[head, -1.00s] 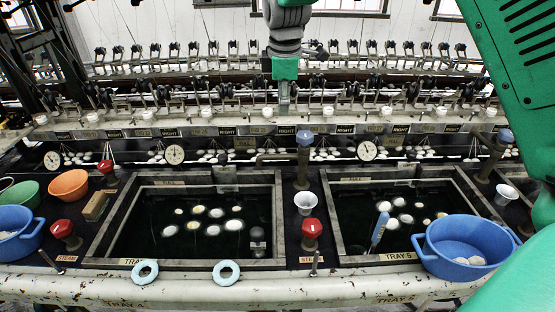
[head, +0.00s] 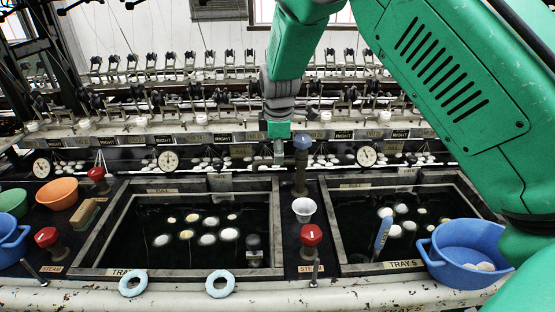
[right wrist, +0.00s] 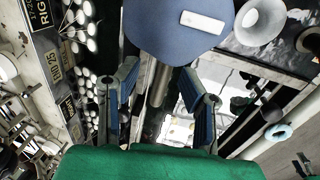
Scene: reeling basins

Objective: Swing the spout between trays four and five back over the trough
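The spout's post with its blue knob (head: 302,142) stands between tray four (head: 100,235) and tray five (head: 480,195), near their back edges. In the right wrist view the blue knob (right wrist: 180,22) fills the top and the metal spout pipe (right wrist: 157,84) runs below it. My right gripper (head: 278,158) points down just left of the post. In the right wrist view its two fingers (right wrist: 160,92) are apart, with the pipe between them; contact on both sides does not show. In the head view the gripper largely hides the pipe. My left gripper is not in view.
A blue basin (head: 440,262) sits at tray five's front right. Dial gauges (head: 168,161) and reeling gear line the back. White cocoons float in both trays.

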